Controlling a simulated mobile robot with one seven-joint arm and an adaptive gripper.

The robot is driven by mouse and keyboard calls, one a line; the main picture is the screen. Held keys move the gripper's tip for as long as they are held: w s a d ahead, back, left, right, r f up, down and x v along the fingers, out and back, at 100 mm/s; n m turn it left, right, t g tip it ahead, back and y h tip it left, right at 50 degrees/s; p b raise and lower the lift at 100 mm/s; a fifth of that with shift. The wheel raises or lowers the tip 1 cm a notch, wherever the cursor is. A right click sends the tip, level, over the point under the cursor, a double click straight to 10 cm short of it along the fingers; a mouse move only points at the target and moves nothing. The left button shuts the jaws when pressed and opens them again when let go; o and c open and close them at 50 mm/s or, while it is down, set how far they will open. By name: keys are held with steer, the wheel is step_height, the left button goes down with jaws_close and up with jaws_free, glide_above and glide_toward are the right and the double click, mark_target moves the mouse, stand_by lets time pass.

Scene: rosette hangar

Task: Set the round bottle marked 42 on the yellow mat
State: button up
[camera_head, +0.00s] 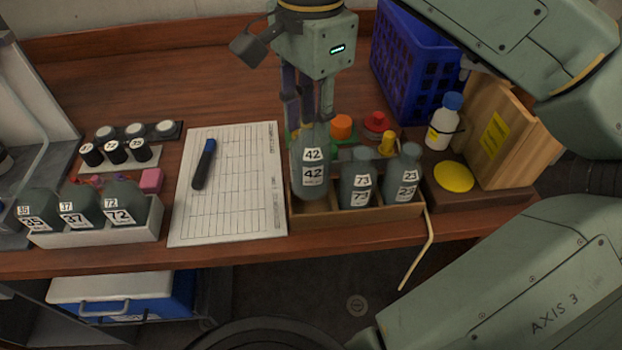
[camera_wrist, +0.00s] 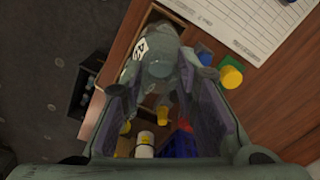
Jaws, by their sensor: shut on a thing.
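The round bottle marked 42 (camera_head: 311,176) is dark green-grey with white labels. It is upright at the left end of a cardboard box, and I cannot tell whether its base still rests in it. My gripper (camera_head: 310,118) is shut on its top from above. In the wrist view the bottle (camera_wrist: 158,66) shows between the fingers (camera_wrist: 155,88), its label partly seen. The yellow mat (camera_head: 454,177) is a small round disc on a dark board at the right, empty, apart from the bottle.
Bottles 73 (camera_head: 355,180) and 23 (camera_head: 404,176) stand in the same cardboard box (camera_head: 372,215). A white bottle with a blue cap (camera_head: 444,122) and a wooden box (camera_head: 508,140) stand behind the mat. A blue crate (camera_head: 412,65) is farther back. A paper sheet (camera_head: 235,195) lies left.

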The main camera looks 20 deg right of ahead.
steer(key=shift+r, duration=0.3)
steer(key=shift+f, duration=0.1)
